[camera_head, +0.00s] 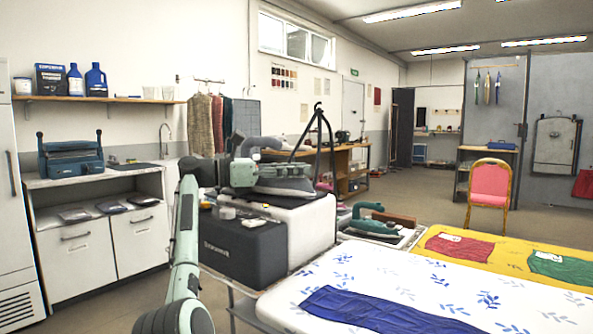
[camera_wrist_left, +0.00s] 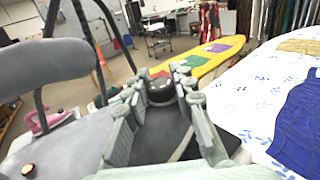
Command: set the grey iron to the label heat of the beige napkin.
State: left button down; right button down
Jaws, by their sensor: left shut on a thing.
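The knob's markings cannot be read. The beige napkin (camera_wrist_left: 300,47) appears to be the flat beige cloth on the white patterned board, at the wrist view's right edge. Its label is not readable. My right gripper is not in view.
A teal iron (camera_head: 377,226) stands right of the station. A blue cloth (camera_head: 375,312) lies on the white board (camera_head: 350,272). The yellow board (camera_head: 495,256) behind carries red and green cloths. A dark box (camera_head: 235,242) stands in front of the station.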

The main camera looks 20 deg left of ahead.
pick_arm(q)
jog(key=c, duration=1.2)
grip_release()
jog(key=v, duration=1.2)
jog(key=shift+a, duration=0.1)
